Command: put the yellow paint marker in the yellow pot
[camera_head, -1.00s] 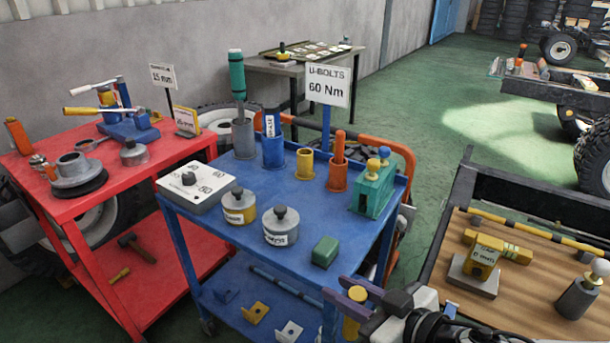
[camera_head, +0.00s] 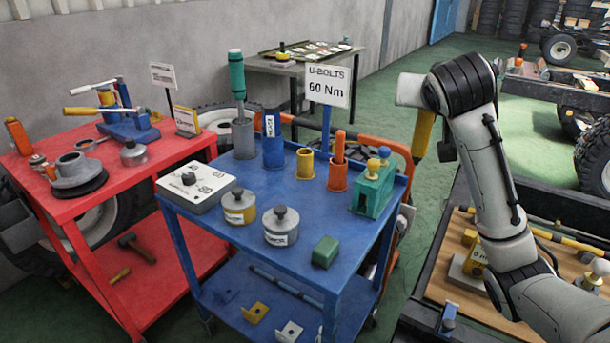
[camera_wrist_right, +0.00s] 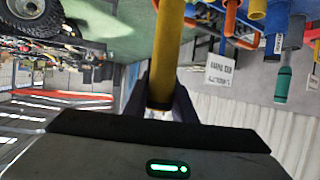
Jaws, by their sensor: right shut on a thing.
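The yellow paint marker (camera_head: 423,133) hangs roughly upright, slightly tilted, in the air to the right of the blue cart. In the right wrist view the marker (camera_wrist_right: 166,50) runs up between the dark fingers of my right gripper (camera_wrist_right: 160,98), which is shut on it. In the head view the arm's wrist hides most of that gripper. The yellow pot (camera_head: 305,163) stands upright on the blue cart's top, well left of the marker. It also shows at the top edge of the right wrist view (camera_wrist_right: 257,8). My left gripper is not in view.
A blue pot (camera_head: 273,150) stands left of the yellow pot, and an orange pot (camera_head: 338,175) with a marker-like stick in it stands right. The U-bolts sign (camera_head: 328,86) rises behind them. A green block fixture (camera_head: 372,193) sits at the blue cart's right edge.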

